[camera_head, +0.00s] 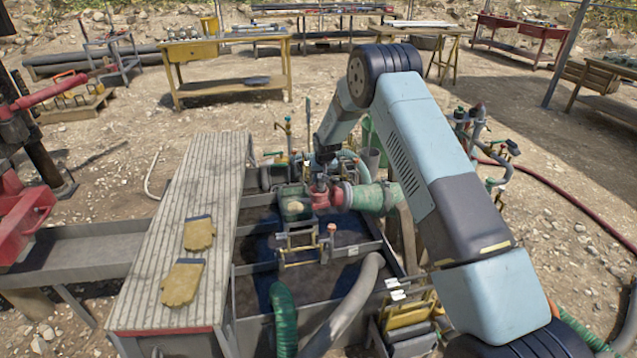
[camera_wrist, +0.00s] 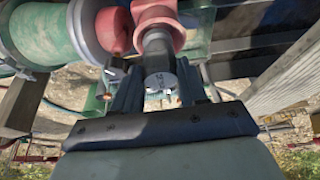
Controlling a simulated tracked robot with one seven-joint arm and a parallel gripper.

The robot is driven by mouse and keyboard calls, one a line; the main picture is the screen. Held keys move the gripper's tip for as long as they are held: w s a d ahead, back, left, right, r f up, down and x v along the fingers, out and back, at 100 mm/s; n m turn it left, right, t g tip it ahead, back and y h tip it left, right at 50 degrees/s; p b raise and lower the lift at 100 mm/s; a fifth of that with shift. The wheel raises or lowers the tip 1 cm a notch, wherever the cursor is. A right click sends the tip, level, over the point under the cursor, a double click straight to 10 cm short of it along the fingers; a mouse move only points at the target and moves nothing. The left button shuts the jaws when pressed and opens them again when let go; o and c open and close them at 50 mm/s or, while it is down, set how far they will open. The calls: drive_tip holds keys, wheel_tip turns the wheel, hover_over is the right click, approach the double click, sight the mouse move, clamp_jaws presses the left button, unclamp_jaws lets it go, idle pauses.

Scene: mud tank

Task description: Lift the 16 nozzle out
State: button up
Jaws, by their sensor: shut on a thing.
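The nozzle (camera_wrist: 158,62) is a dark grey cylinder with small pale marking on its near end, probably a number I cannot read surely. Its far end meets the round opening of a red fitting (camera_wrist: 153,12); how deep it sits is hidden. My gripper (camera_wrist: 160,86) is shut on the nozzle, one dark finger on each side. In the head view my gripper (camera_head: 322,160) points down at the red fitting (camera_head: 325,195) over the mud tank (camera_head: 290,245), and the nozzle is too small to make out there.
A green pump body (camera_head: 372,198) joins the red fitting on the right. A slatted walkway (camera_head: 185,230) with two yellow gloves (camera_head: 199,233) runs along the left. A grey hose (camera_head: 350,305) and a green hose (camera_head: 283,315) enter the tank in front. Work tables stand behind.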

drive_tip(key=s+d+r, duration=0.4)
drive_tip(key=s+r, duration=0.3)
drive_tip(key=s, duration=0.4)
drive_tip(key=shift+s+r, duration=0.15)
drive_tip(key=shift+r, duration=0.2)
drive_tip(key=shift+d, duration=0.15)
